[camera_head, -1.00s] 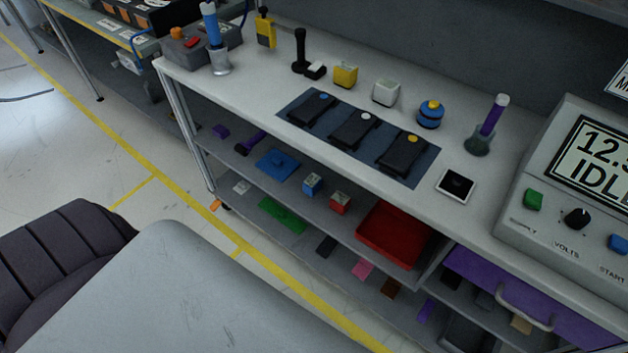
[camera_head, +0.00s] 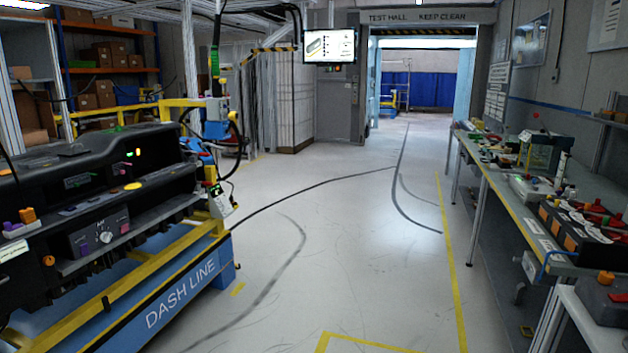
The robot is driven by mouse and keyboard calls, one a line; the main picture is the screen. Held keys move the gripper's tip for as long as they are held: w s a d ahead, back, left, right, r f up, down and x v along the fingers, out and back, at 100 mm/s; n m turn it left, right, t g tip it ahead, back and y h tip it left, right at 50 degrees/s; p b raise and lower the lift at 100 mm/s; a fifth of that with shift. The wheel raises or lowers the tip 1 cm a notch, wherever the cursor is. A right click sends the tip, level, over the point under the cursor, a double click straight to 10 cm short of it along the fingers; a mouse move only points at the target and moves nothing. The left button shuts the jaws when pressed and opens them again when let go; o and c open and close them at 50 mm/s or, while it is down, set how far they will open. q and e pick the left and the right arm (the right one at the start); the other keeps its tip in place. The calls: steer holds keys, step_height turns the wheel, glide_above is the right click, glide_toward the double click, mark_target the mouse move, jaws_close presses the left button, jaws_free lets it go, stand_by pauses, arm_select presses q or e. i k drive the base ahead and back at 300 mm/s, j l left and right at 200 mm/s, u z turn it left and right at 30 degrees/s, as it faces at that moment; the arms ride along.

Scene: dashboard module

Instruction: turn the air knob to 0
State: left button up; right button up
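The dashboard module (camera_head: 100,190) stands at the left on a blue and yellow stand marked DASH LINE. A small dark panel (camera_head: 95,236) on its near face carries a purple knob (camera_head: 84,249), a round white dial (camera_head: 106,238) and another small round control (camera_head: 124,228). The panel's lettering is too small to read, so I cannot tell for sure which control is the air knob or where it points. Neither of my grippers is in view.
Open floor (camera_head: 320,220) with dark cable-like lines and yellow tape lies right of the dashboard stand (camera_head: 180,295). A long workbench (camera_head: 510,210) with tools runs along the right wall. A hanging monitor (camera_head: 330,46) and a doorway (camera_head: 415,75) are at the back.

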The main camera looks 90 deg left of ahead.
mark_target(105, 237)
steer(key=u, duration=4.2)
steer(key=i+j, duration=0.15)
steer(key=i, duration=0.8)
steer(key=l+z, duration=0.05)
